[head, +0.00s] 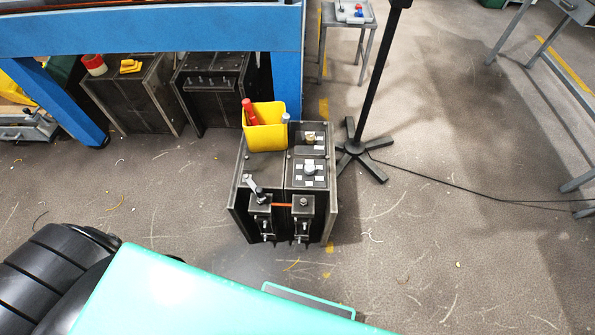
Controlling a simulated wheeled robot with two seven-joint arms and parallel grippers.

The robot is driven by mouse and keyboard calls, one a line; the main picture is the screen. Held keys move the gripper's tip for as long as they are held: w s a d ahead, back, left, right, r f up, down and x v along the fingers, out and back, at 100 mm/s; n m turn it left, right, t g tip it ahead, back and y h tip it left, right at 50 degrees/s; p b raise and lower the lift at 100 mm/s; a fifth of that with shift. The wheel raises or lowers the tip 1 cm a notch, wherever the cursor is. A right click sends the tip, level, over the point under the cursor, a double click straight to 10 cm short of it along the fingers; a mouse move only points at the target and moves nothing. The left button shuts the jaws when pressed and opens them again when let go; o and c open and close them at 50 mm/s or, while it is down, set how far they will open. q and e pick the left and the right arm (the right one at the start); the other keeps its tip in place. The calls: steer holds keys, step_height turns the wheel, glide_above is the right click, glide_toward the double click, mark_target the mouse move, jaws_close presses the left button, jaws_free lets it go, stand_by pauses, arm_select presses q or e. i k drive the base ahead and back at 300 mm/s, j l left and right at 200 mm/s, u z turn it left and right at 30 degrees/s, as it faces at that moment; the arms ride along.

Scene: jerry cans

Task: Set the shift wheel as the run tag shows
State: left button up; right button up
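A dark metal machine (262,180) stands on the floor in the middle of the head view. On its top right is a small panel with a pale round knob (309,167), with small white labels around it. Behind it is a second panel with a brass-coloured knob (310,138). I cannot tell which of these is the shift wheel, or read any setting. No run tag can be made out. A lever with a dark handle (256,188) and an orange rod (282,205) are at the machine's front. Neither gripper is in view.
A yellow bin (265,130) with a red-handled tool sits on the machine's back left. A blue-framed bench (150,32) stands behind, with dark boxes under it. A black stand (355,150) and its cable are at the right. The floor right of the machine is mostly clear.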

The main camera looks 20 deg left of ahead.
mark_target(310, 139)
steer(key=i+l+u, duration=0.1)
steer(key=l, duration=0.3)
steer(key=i+l+u, duration=0.15)
steer(key=l, duration=0.25)
steer(key=i+l+u, duration=0.1)
steer(key=l, duration=0.3)
